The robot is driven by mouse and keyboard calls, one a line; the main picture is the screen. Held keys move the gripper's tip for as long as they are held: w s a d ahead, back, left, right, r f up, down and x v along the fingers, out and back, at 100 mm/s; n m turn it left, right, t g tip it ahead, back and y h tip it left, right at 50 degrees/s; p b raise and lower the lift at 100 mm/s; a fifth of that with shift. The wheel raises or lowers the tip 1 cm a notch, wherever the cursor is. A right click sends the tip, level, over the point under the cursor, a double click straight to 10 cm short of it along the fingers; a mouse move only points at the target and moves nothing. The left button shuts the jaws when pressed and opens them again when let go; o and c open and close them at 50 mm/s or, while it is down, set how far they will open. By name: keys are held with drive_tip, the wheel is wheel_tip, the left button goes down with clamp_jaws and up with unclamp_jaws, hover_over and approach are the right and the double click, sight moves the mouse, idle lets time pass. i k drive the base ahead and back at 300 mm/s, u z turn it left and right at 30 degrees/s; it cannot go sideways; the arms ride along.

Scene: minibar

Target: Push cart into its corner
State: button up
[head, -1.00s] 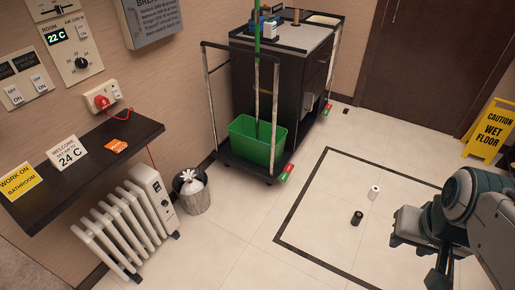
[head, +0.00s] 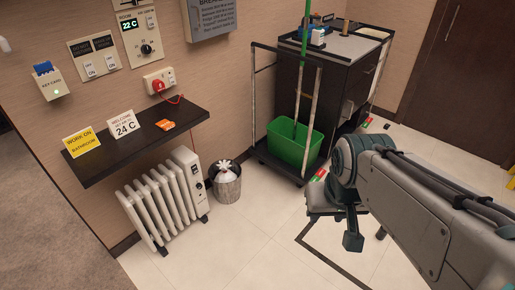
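The cart (head: 342,88) is dark with pale upright posts and a push rail. It stands beside the wall at upper centre right, with a green bucket (head: 294,143) on its low front platform and a green pole rising from the bucket. My gripper (head: 350,240) hangs in front of the cart, lower in the picture and over the floor, with visible floor between its tip and the cart. The fingers are not clear enough to tell open from shut. My arm hides the cart's lower right part.
A waste bin (head: 227,185) stands left of the cart, and a white radiator (head: 160,205) beyond it under a black wall shelf (head: 135,145). A black line (head: 330,262) marks the floor below my gripper. A dark door (head: 460,80) is at right. Floor at lower centre is clear.

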sight(326, 66)
drive_tip(key=z, duration=0.15)
drive_tip(key=i, duration=1.85)
drive_tip(key=u, duration=0.7)
drive_tip(key=i, duration=0.55)
drive_tip(key=u, duration=0.25)
